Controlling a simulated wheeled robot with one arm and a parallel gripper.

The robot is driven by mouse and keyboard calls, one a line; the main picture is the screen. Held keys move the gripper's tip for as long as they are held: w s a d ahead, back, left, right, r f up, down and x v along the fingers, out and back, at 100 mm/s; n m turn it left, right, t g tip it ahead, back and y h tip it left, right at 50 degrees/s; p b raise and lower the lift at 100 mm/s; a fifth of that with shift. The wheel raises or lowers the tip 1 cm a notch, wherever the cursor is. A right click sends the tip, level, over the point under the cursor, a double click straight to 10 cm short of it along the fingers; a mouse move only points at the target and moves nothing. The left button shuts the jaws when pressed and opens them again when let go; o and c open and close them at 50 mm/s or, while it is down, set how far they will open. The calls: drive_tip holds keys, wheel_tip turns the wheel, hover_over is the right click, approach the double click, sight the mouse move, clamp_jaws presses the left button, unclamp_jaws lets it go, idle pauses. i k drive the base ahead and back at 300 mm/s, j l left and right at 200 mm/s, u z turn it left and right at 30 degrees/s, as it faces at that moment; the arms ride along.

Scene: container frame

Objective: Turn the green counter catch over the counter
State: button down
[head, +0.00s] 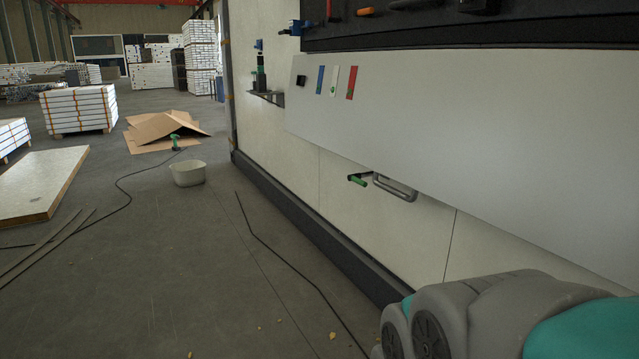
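A small green catch (357,179) with a dark part beside it sits on the cream wall panel, below the lower edge of a long white board (470,150) that looks like the counter. Just right of the catch is a grey loop handle (396,188), which partly tucks under the board's edge. I cannot tell the exact turn of the catch at this size. My gripper is out of view; only a bulky grey and teal part of my arm shows at the bottom right, well apart from the catch.
Tools lie on a dark shelf (560,32) above the board. A dark green-topped tool (261,80) stands on a small wall bracket. A white bin (187,173), cardboard (150,130), cables and crumbs lie on the floor. Floor left of the wall's dark base rail (300,222) is mostly open.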

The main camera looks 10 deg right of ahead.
sight(361, 181)
drive_tip(key=i+l, duration=0.25)
drive_tip(key=l, duration=0.15)
drive_tip(key=i+l, duration=0.55)
drive_tip(key=l, duration=0.2)
